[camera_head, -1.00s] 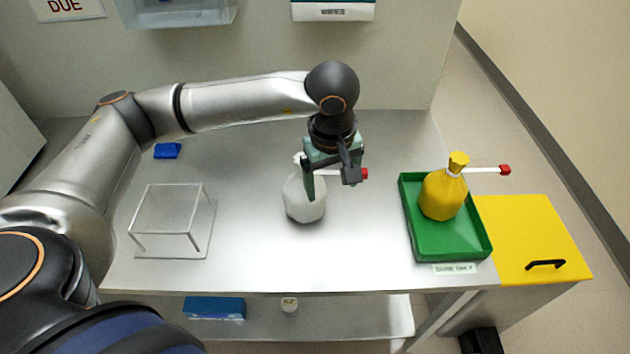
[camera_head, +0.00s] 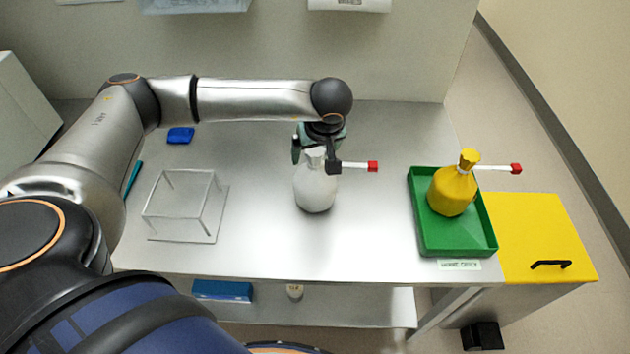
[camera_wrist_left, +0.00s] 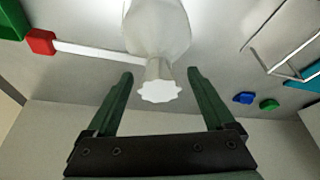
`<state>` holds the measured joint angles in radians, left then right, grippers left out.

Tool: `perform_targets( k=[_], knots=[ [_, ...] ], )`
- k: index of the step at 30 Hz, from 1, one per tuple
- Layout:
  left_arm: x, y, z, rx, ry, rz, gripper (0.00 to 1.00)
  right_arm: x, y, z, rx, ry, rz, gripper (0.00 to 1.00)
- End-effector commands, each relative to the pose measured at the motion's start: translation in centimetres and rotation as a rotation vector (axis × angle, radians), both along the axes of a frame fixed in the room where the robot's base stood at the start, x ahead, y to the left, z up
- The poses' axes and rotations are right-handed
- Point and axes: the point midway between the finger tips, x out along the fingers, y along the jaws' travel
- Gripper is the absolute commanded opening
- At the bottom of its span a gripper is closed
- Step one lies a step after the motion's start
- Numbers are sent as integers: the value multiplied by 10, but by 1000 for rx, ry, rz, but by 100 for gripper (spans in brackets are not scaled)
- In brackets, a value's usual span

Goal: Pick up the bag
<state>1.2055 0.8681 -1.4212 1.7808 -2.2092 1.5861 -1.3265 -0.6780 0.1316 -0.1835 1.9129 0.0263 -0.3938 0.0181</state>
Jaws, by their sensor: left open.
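A white bag (camera_head: 316,190) stands upright on the metal table, its neck gathered, with a white strip ending in a red tip (camera_head: 373,167) reaching to the right. In the left wrist view the bag (camera_wrist_left: 158,28) and its frilled neck top show at the top centre. My left gripper (camera_head: 316,155) is open at the bag's neck. In the left wrist view its two green fingers (camera_wrist_left: 160,73) stand on either side of the neck, with gaps visible. A yellow bag (camera_head: 452,193) with a similar red-tipped strip stands in a green tray (camera_head: 470,240). My right gripper is not in view.
A clear open frame stand (camera_head: 183,205) stands on the table at left. A small blue item (camera_head: 180,136) lies behind it. A yellow-topped cabinet (camera_head: 540,225) adjoins the table at right. A lower shelf holds a blue box (camera_head: 222,291). Table between bag and tray is clear.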

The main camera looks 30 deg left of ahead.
Motion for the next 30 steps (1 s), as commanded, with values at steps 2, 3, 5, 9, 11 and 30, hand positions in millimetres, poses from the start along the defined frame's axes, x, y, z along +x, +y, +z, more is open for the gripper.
perform_targets(
  k=[2, 3, 5, 9, 11, 30],
  knots=[
    [2, 3, -11, 1, 3, 1, 88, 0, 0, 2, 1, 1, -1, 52],
    [3, 5, -15, 1, 2, 2, 88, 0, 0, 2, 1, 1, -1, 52],
    [5, 6, -19, 0, 1, 1, 88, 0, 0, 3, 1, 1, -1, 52],
    [5, 7, -21, -1, 0, 1, 88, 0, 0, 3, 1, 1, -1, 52],
    [5, 7, -21, -1, 0, 1, 88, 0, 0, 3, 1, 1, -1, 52],
    [5, 6, -22, -2, 3, 0, 22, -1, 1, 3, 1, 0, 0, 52]
  ],
)
